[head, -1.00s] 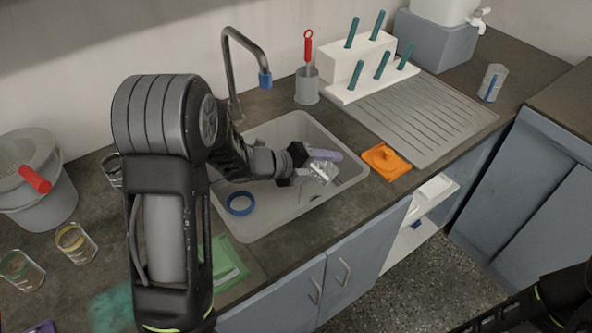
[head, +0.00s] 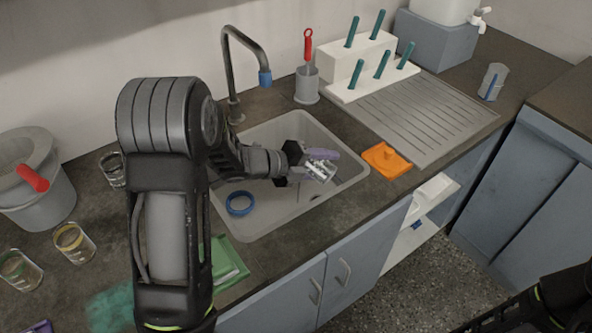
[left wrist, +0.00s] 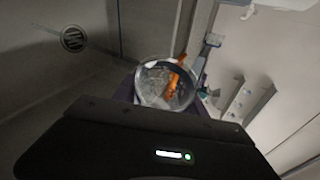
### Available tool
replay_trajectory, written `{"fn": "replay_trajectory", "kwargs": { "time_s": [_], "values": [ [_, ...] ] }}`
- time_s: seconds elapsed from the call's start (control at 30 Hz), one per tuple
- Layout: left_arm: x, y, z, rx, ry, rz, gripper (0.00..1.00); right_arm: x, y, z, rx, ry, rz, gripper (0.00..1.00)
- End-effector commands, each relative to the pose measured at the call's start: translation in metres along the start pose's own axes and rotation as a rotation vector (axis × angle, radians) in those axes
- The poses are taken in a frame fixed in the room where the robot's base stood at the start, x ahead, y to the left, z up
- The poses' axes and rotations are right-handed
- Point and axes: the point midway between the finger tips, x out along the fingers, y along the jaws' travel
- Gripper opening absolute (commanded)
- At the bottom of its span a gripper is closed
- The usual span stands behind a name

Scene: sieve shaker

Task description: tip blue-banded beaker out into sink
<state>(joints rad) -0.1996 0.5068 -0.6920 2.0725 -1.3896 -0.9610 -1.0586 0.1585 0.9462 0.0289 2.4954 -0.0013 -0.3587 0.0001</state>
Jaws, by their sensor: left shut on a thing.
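My left gripper (head: 312,164) is over the sink (head: 262,222), shut on a clear glass beaker (head: 319,172). The beaker is tilted above the basin. No coloured band can be made out on it, as the fingers cover part of it. In the left wrist view the beaker's round mouth (left wrist: 166,84) shows just beyond the gripper body, with something orange seen through the glass. I cannot tell whether anything is left inside. My right gripper is out of view; only part of my right arm shows at the lower right.
A blue ring (head: 240,203) lies in the sink. The tap (head: 262,60) stands behind it. An orange item (head: 386,160) lies at the sink's right edge, beside the ribbed drainer (head: 430,118). A yellow-banded beaker (head: 75,243) and others stand on the left counter.

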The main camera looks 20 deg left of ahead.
Motion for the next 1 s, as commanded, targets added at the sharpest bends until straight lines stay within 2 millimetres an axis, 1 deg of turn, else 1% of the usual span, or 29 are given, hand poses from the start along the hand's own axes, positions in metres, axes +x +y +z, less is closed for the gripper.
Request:
{"fn": "replay_trajectory", "kwargs": {
  "time_s": [0.7, 1.0],
  "values": [
    [-0.0004, 0.0057, 0.0059, -0.065, 0.028, -0.033, 0.04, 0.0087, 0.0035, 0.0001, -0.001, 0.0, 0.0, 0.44],
    [-0.0014, 0.0037, 0.0065, -0.093, 0.04, -0.047, 0.04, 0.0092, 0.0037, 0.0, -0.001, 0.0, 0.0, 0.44]
  ]
}}
